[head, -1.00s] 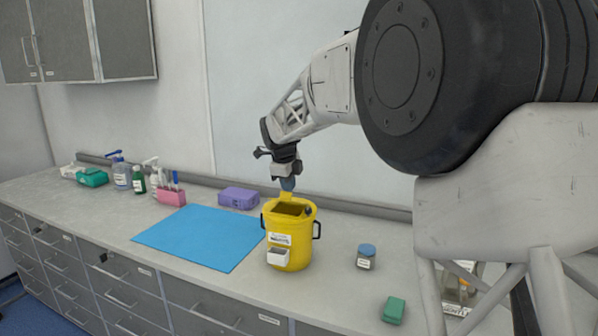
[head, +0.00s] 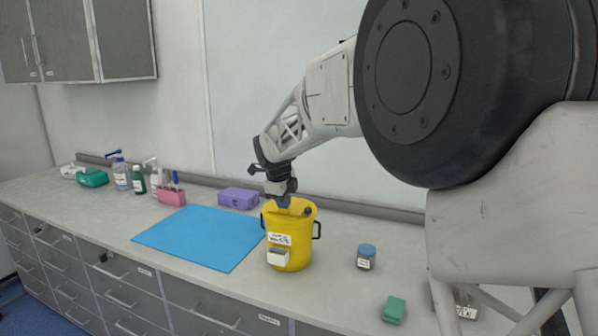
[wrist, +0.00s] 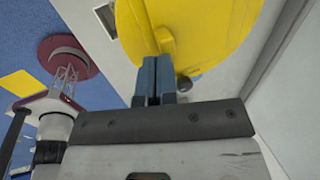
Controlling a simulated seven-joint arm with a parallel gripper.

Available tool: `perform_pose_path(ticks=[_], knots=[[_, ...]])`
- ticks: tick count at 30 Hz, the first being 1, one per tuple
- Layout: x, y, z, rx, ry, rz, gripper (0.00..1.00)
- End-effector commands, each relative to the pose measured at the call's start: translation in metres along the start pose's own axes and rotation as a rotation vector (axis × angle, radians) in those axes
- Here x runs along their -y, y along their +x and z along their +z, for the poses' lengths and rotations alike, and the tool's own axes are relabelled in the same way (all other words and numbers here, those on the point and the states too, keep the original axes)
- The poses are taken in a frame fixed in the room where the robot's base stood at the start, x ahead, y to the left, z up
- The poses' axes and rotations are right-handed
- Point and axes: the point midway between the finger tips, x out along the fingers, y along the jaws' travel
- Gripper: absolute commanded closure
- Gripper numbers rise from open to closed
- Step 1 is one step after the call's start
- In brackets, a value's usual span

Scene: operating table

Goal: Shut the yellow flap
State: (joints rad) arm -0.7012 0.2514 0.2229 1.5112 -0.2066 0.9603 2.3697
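The yellow bin (head: 291,248) stands upright on the counter, with a white label and a small white box on its front and dark handles at its sides. Its yellow flap (head: 300,207) lies down over the top opening, and no dark opening shows around it; my gripper hides part of it. In the wrist view the yellow flap (wrist: 190,30) fills the top middle, with a raised ridge. My gripper (head: 284,205) is at the flap's top side. Its two blue fingers (wrist: 154,62) are together, with their tips at the ridge; nothing shows between them.
A blue mat (head: 198,238) lies left of the bin, with a purple box (head: 239,198) behind it. A blue-lidded jar (head: 366,257) and a green block (head: 394,309) stand to the right. Bottles and a pink rack (head: 172,196) are farther left.

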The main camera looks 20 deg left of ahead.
Motion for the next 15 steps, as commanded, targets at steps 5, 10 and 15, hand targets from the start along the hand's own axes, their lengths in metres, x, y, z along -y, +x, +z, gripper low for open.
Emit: perform_pose_path(ticks=[5,10,15], knots=[[-0.0004,0.0010,-0.0001,-0.001,0.000,0.001,1.00],[-0.0001,0.0013,-0.0002,-0.001,0.000,0.001,1.00],[0.0027,0.0032,-0.0004,-0.001,0.000,0.002,1.00]])
